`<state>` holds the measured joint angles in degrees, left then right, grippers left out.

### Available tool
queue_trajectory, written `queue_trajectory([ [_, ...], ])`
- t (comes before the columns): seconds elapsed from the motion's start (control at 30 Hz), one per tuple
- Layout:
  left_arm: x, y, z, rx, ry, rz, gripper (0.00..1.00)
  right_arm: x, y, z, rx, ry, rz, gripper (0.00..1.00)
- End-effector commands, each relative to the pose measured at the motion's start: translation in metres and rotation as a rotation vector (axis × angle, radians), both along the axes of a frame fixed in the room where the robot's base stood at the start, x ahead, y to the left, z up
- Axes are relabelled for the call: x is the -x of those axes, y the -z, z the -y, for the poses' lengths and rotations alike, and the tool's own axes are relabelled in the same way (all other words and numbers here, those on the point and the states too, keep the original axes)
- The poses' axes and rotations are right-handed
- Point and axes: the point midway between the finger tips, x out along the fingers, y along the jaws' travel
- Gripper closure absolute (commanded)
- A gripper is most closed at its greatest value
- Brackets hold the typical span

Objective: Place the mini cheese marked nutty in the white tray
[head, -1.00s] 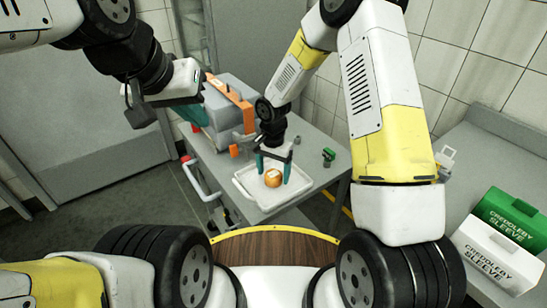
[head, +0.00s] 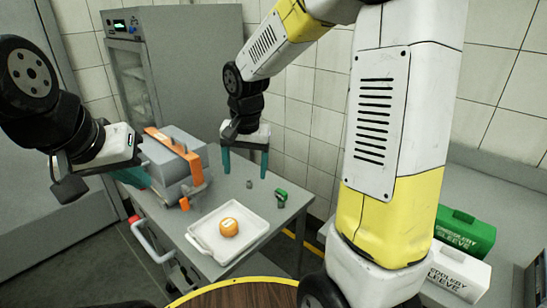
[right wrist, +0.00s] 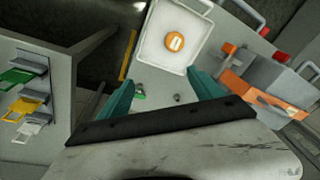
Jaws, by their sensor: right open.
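A small orange cheese wheel (head: 229,227) with a pale label lies in the white tray (head: 203,245) on the grey table. The label is too small to read. In the right wrist view the cheese (right wrist: 175,43) sits inside the tray (right wrist: 151,52), clear of its walls. My right gripper (head: 245,174) is open and empty, above the table behind the tray and apart from the cheese. Its two teal fingers also show in the right wrist view (right wrist: 163,85). My left gripper (head: 128,176) is at the left beside the grey case; its fingers are mostly hidden.
A grey case (head: 170,165) with an orange band stands at the table's left. Green (head: 465,232) and white (head: 458,273) sleeve boxes stand on the right counter.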

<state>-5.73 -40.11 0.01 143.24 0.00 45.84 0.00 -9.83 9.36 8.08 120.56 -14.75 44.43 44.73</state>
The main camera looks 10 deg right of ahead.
Motion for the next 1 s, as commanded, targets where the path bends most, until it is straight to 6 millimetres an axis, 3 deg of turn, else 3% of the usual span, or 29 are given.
queue_trajectory([
  [0.03,0.000,0.000,0.000,0.000,0.000,0.000,1.00,0.013,-0.022,0.014,-0.005,-0.022,0.042,0.25],
  [0.2,0.000,0.000,0.000,0.000,0.000,0.000,1.00,0.062,-0.071,0.047,-0.020,-0.125,0.159,0.25],
  [0.33,0.000,0.000,0.000,0.000,0.000,0.000,1.00,0.102,-0.095,0.066,-0.028,-0.203,0.254,0.25],
  [0.5,0.000,0.000,0.000,0.000,0.000,0.000,1.00,0.144,-0.110,0.079,-0.030,-0.289,0.361,0.25],
  [0.7,0.000,0.000,0.000,0.000,0.000,0.000,1.00,0.164,-0.114,0.083,-0.026,-0.340,0.420,0.25],
  [1.0,0.000,0.000,0.000,0.000,0.000,0.000,1.00,0.166,-0.114,0.083,-0.026,-0.347,0.424,0.25],
])
